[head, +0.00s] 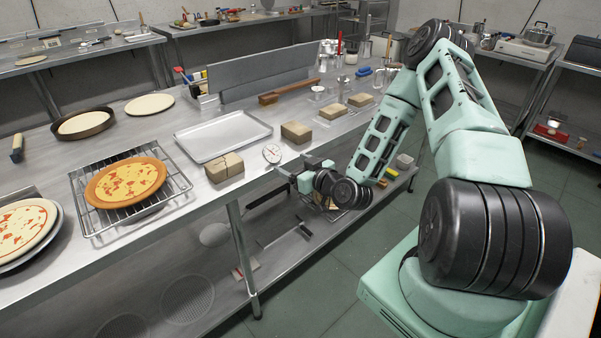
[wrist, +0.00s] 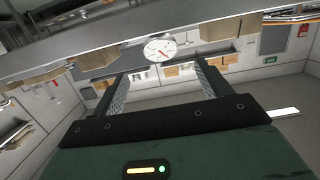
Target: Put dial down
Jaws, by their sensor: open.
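The dial (head: 271,154) is a small round white gauge with dark marks and a red needle. It stands near the front edge of the steel table, between two tan blocks. In the wrist view the dial (wrist: 160,49) shows its face beyond the fingertips, near the middle between them. My gripper (head: 284,176) is at the table's front edge, just in front of the dial. In the wrist view my gripper (wrist: 161,76) is open with nothing between its fingers. Whether a fingertip touches the dial cannot be told.
Tan blocks (head: 224,167) and (head: 296,132) flank the dial. An empty metal tray (head: 222,137) lies behind it. A pizza on a wire rack (head: 178,185) is to the left. A wooden-handled brush (head: 290,91) lies further back. A lower shelf (head: 262,262) runs beneath the table.

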